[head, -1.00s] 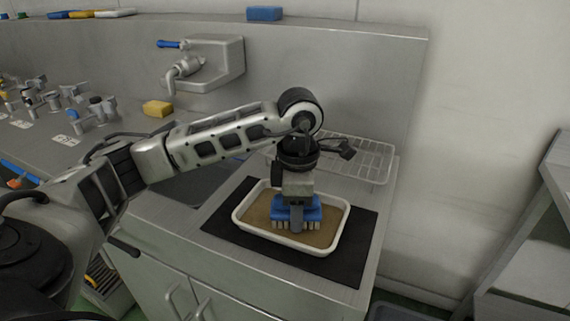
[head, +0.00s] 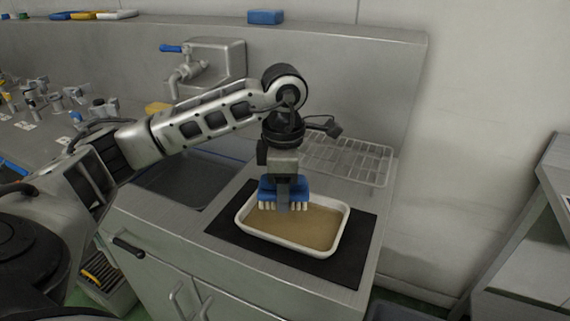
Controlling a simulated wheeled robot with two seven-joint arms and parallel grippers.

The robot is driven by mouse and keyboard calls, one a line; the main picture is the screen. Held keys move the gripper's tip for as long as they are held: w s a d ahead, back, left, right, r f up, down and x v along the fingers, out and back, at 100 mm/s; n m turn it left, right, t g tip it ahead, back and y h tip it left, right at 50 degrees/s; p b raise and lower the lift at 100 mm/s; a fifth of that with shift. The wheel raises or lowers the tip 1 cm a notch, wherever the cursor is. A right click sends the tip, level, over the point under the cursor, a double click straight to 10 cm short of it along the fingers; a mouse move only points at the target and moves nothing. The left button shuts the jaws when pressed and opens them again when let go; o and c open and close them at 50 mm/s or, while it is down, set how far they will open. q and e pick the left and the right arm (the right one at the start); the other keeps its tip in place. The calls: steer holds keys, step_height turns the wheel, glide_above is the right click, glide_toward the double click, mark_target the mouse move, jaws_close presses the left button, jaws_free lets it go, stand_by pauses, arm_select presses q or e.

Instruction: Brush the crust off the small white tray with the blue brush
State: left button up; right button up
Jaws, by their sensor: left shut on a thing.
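The small white tray (head: 338,237) lies on a black mat (head: 362,252) on the metal counter. A brown crust (head: 305,228) covers the tray's floor that I can see. My left gripper (head: 283,190) points down and is shut on the blue brush (head: 266,192). The brush's pale bristles point down over the tray's far left part. I cannot tell whether the bristles touch the crust. My right gripper is not in view.
A wire rack (head: 355,158) stands behind the mat. A sink basin (head: 185,185) lies left of the tray, under a wall tap (head: 188,72). A blue sponge (head: 265,17) sits on the ledge above. A metal shelf (head: 530,230) stands at the right.

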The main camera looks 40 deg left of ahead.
arm_select(q)
steer(key=shift+r+p, duration=1)
steer(key=shift+r, duration=0.85)
steer(key=shift+f, duration=0.1)
